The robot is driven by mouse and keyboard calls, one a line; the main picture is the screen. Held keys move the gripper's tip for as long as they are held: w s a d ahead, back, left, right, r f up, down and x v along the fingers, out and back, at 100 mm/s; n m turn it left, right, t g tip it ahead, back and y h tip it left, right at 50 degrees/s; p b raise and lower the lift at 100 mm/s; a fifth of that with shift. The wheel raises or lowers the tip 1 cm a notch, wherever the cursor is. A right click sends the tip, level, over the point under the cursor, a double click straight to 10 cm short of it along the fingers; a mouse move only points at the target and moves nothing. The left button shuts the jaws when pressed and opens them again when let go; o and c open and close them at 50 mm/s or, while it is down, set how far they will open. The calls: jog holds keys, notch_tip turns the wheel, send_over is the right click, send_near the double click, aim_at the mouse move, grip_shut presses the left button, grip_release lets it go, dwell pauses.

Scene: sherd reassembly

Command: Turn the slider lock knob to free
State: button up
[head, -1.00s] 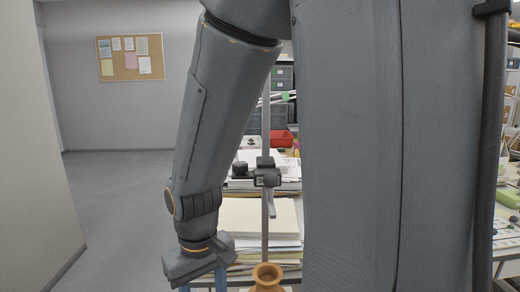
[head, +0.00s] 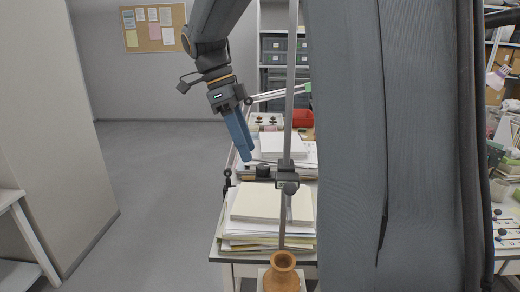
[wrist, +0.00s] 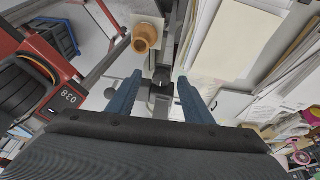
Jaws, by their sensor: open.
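A dark slider (head: 287,182) sits on an upright grey post (head: 291,110), with a black knob (head: 264,171) on its left side and a lever hanging below. My gripper (head: 247,157) has blue fingers that point down, above and left of the knob, apart from it. In the wrist view the open, empty fingers (wrist: 158,82) lie either side of the dark slider block (wrist: 161,77) in the picture. Which way the knob is turned is too small to tell. An orange-brown vase (head: 281,274) stands at the foot of the post; it also shows in the wrist view (wrist: 145,36).
Stacked papers (head: 262,210) lie on the table behind the vase. A red bin (head: 303,118) is farther back. Open floor (head: 155,190) lies left of the table.

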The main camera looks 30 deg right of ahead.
aim_at(263, 167)
jog(key=shift+s+d+f+m+p, duration=0.4)
jog(key=shift+d+f+p, duration=0.1)
jog(key=shift+f, duration=0.25)
jog(key=shift+s+d+f+m+p, duration=0.35)
jog(key=shift+d+f+m+p, duration=0.15)
jog(key=shift+f, duration=0.2)
jog(key=shift+s+d+f+m+p, duration=0.35)
jog(key=shift+d+f, duration=0.2)
jog(key=shift+f, duration=0.2)
jog(key=shift+c, duration=0.3)
jog(key=c, duration=1)
